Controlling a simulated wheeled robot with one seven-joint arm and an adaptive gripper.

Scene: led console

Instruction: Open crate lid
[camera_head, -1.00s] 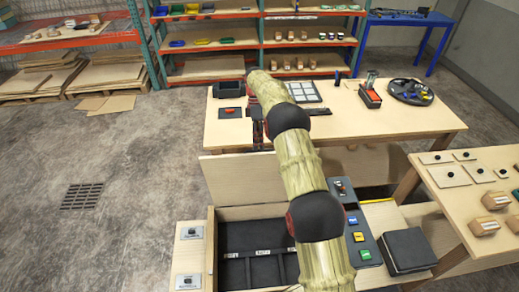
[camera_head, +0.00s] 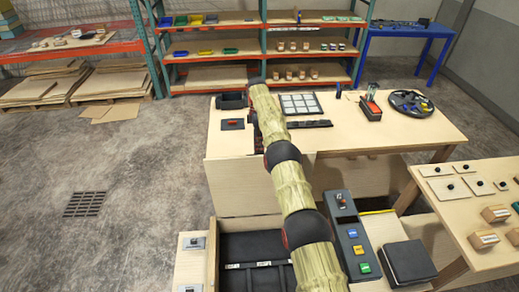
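The wooden crate (camera_head: 212,255) stands open at the bottom of the head view. Its dark interior (camera_head: 250,248) shows, with black dividers bearing small white labels. The crate lid (camera_head: 232,185) is a pale wooden panel, raised and standing about upright at the crate's far side, in front of the work table. My gripper (camera_head: 257,138) points down near the lid's top edge, partly behind my arm. Its fingers are too small and hidden to show whether they are open, or whether they touch the lid. My arm covers the right part of the crate.
A console strip (camera_head: 354,238) with coloured buttons and a black box (camera_head: 407,262) stand right of the crate. Behind the lid is a work table (camera_head: 400,135) with a black tray, a panel of white squares and a round parts tray. A side table (camera_head: 460,215) holds small blocks.

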